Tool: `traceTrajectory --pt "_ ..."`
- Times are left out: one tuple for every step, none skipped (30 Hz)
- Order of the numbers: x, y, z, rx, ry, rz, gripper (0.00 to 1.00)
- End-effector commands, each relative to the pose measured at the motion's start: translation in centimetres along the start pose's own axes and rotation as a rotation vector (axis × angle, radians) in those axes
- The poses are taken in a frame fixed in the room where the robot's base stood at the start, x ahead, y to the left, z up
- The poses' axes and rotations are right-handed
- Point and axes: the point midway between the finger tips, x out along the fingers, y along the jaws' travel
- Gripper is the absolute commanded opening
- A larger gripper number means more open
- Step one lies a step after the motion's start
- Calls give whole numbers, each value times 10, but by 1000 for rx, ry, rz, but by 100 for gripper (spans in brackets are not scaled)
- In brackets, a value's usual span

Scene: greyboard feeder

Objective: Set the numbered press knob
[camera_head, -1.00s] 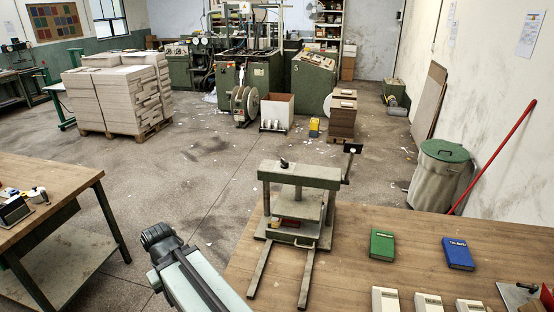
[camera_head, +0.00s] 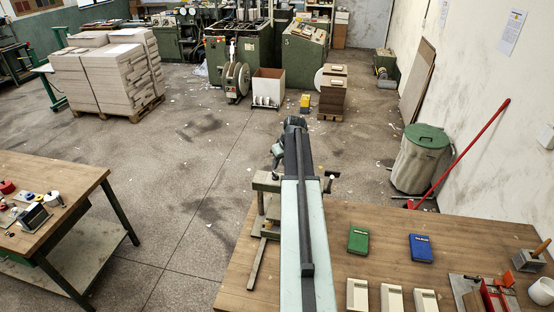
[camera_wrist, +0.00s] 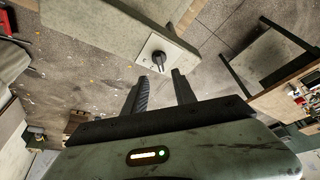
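The press (camera_head: 265,184) stands on the wooden table, mostly hidden behind my arm in the head view. Its left end and a lever at its right show past the arm. In the wrist view, the pale green-grey top of the press (camera_wrist: 95,25) carries a white square plate (camera_wrist: 171,46) with a small dark knob (camera_wrist: 158,58). Any numbers on the plate are too small to read. My gripper (camera_wrist: 160,76) is open, with its two dark fingers apart and empty. The fingertips are just short of the knob in the picture; contact cannot be made out. The head view hides the gripper.
On the table (camera_head: 390,222) lie a green book (camera_head: 358,240), a blue book (camera_head: 421,248) and several pale boxes. A brush block (camera_head: 528,261) and white cup (camera_head: 541,291) are at the right. Another table (camera_head: 80,178) stands left, with open floor between.

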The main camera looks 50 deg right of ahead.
Motion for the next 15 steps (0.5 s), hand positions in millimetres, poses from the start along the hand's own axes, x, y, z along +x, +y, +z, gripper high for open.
traceTrajectory --pt "-1 3 0 1 2 1 33" --pt "0 3 1 1 2 1 33" --pt "2 2 1 0 2 1 33" --pt "3 2 2 0 2 1 33" --pt "5 2 2 0 1 1 33" --pt "8 2 2 1 1 1 33" --pt "11 2 2 1 1 1 33" --pt "14 2 3 1 1 1 33" --pt "20 2 3 1 1 1 33" --pt "25 2 3 1 0 1 33" --pt "30 2 4 1 0 1 33" --pt "38 2 4 1 0 1 33" --pt "43 2 4 1 0 1 33" --pt "49 2 4 1 0 1 33" --pt "57 2 4 1 0 1 33"
